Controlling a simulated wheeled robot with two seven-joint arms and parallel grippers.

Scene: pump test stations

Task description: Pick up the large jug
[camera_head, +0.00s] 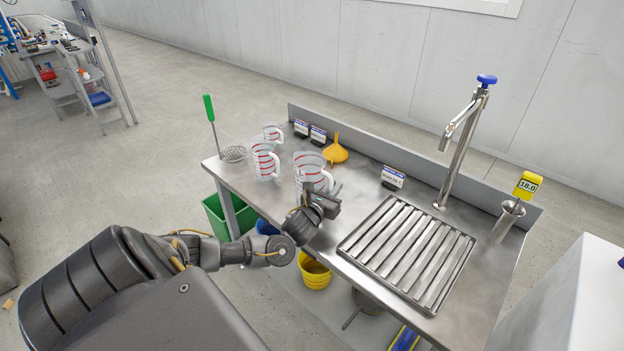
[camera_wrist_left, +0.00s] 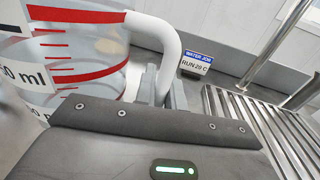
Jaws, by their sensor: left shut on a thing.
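The large jug (camera_head: 307,165) is clear with red markings and stands at the front of the steel table, the nearest of several jugs. In the left wrist view the jug (camera_wrist_left: 75,58) fills the upper left, with its white handle (camera_wrist_left: 168,48) running down between the finger pads. My left gripper (camera_head: 322,203) is at the jug's handle side and is shut on the handle; it also shows in the left wrist view (camera_wrist_left: 163,90). The gripper hides the jug's lower part in the head view. I cannot tell whether the jug's base touches the table. My right gripper is not in view.
A medium jug (camera_head: 264,160) and a small jug (camera_head: 273,134) stand behind to the left. A yellow funnel (camera_head: 336,152) and small label stands (camera_head: 393,178) are behind. A slatted drain rack (camera_head: 409,250) and a tall tap (camera_head: 462,140) are to the right.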

